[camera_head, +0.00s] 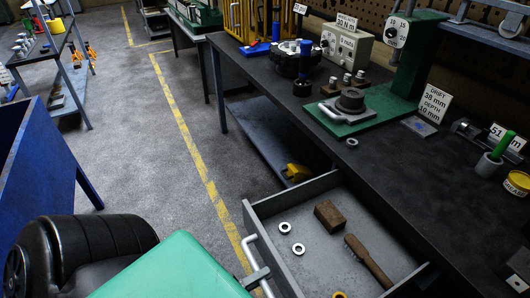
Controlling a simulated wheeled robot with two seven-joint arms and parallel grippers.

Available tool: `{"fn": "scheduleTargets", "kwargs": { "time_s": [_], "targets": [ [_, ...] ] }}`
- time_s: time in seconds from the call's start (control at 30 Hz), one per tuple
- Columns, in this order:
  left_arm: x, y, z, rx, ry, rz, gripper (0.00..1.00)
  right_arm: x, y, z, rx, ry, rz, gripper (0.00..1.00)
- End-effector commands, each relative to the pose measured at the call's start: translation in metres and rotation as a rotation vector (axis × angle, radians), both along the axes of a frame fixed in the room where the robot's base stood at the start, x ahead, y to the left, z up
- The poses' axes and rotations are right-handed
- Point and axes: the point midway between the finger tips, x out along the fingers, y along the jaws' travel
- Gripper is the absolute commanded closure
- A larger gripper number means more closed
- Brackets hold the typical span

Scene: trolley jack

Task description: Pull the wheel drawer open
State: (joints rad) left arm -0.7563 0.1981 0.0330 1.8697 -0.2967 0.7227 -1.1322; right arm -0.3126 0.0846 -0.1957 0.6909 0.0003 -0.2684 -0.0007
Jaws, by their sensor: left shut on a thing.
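The grey drawer (292,199) stands pulled out from under the dark workbench, at the bottom centre of the head view. Its pale bar handle (250,248) runs along the front face. My left arm, black and green, comes in from the lower left. My left gripper (256,279) is at the handle's near part and is shut on it; the green arm cover hides most of the gripper. In the drawer lie two metal rings (298,249), a brown block (328,216), a wooden-handled brush (369,261) and a yellow ring (339,295). My right gripper is not in view.
The workbench (430,185) carries a green press (408,60), a black round fixture (296,60) and several small parts. A blue cabinet (40,150) stands at the left. The grey floor (140,130) with a yellow line is clear between them.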

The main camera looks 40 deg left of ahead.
Motion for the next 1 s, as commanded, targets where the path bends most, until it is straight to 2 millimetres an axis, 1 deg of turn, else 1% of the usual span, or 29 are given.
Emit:
{"fn": "scheduleTargets", "kwargs": {
  "time_s": [0.1, 0.2, 0.23, 0.3, 0.33, 0.6, 0.73, 0.87, 1.0],
  "targets": [
    [0.000, 0.000, -0.001, 0.000, 0.003, 0.001, 1.00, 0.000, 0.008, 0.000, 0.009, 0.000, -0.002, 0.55],
    [0.000, 0.000, -0.001, 0.000, 0.003, 0.001, 1.00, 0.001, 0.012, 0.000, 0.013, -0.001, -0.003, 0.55],
    [0.000, 0.000, -0.001, 0.000, 0.003, 0.001, 0.80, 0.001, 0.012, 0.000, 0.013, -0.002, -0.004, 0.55],
    [0.000, 0.000, -0.001, 0.000, 0.002, 0.001, 0.66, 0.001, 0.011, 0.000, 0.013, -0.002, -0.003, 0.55],
    [0.000, 0.000, -0.001, 0.000, 0.002, 0.000, 0.62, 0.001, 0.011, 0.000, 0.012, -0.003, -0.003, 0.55],
    [0.000, 0.000, -0.001, 0.000, 0.001, 0.000, 0.62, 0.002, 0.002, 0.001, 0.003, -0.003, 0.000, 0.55],
    [-0.007, 0.002, -0.003, 0.000, 0.002, 0.000, 0.62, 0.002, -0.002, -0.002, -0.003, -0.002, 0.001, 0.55],
    [-0.026, 0.009, -0.009, 0.000, 0.004, 0.001, 0.62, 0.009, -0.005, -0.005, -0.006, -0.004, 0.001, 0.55],
    [-0.055, 0.020, -0.016, 0.001, 0.005, 0.001, 0.62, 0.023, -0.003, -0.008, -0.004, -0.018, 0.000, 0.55]
  ]
}}
